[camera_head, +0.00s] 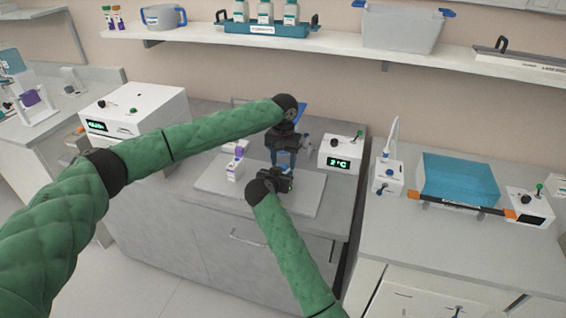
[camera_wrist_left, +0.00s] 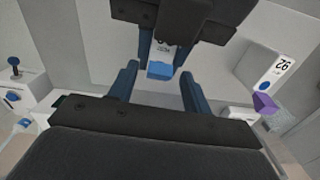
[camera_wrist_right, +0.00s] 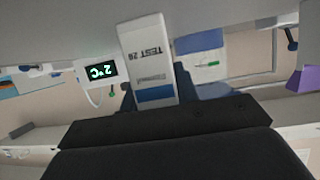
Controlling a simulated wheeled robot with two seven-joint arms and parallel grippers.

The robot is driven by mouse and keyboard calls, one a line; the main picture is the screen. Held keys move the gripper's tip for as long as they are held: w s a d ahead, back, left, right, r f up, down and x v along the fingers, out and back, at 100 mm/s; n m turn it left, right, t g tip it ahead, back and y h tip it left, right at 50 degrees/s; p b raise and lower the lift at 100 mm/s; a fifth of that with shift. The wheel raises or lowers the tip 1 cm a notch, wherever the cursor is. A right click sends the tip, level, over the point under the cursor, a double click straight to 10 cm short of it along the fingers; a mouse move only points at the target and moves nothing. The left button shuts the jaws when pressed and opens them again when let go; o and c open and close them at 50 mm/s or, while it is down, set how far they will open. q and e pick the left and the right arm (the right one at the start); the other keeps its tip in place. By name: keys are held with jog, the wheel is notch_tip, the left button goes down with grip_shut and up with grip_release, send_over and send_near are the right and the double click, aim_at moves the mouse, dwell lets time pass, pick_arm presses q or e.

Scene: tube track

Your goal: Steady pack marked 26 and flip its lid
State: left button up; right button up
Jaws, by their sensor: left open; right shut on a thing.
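My left gripper (camera_wrist_left: 160,82) is open, pointing down above the pack, with one finger on each side and no clear contact. In the head view the left gripper (camera_head: 284,158) is just above the right gripper (camera_head: 281,181), and the two hide most of the pack. Whether the lid is open cannot be told.
A white and purple pack (camera_head: 235,168) stands on the pale board (camera_head: 305,195) left of my grippers; its number (camera_wrist_left: 282,65) is upside down. A "2°C" display box (camera_head: 341,153) stands close on the right. The board's front right is clear.

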pick_arm(q)
notch_tip(320, 180, up, 11)
dwell(0.4)
jog(key=shift+r, duration=0.15)
notch_tip(320, 180, down, 12)
jog(key=shift+r, duration=0.2)
dwell(0.7)
